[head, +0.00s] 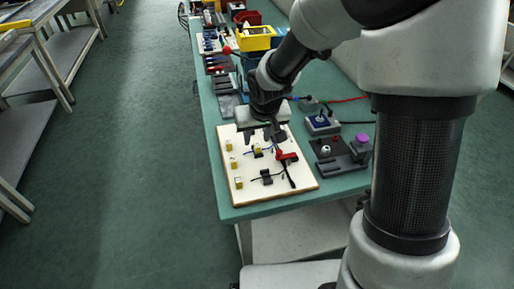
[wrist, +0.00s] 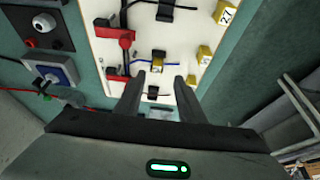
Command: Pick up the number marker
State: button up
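Yellow number markers stand on a white board (head: 225,180). In the head view three are along its left edge: a far one (head: 228,145), a middle one (head: 234,162) and a near one (head: 239,182). In the wrist view the near one (wrist: 225,13) reads 27; the others (wrist: 204,53) (wrist: 191,80) show at the right. Another yellow piece (wrist: 158,65) sits on a blue wire mid-board. My gripper (head: 262,137) is over the board's far part. In the wrist view its fingers (wrist: 160,78) are apart with nothing held; a black clip shows between them.
A red-handled part (wrist: 113,35) with a black bar is on the board. Beside the board stand a blue-topped switch box (head: 322,123) and a grey fixture with a purple knob (head: 362,140). Farther back are a yellow bin (head: 255,42) and tools. The floor at left is clear.

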aim_at(257, 145)
jog(key=x, duration=0.2)
jog(key=b+x, duration=0.1)
jog(key=x, duration=0.1)
jog(key=shift+s+d, duration=0.15)
jog(key=shift+d, duration=0.2)
jog(key=shift+w+f, duration=0.25)
jog(key=shift+f, duration=0.3)
grip_shut()
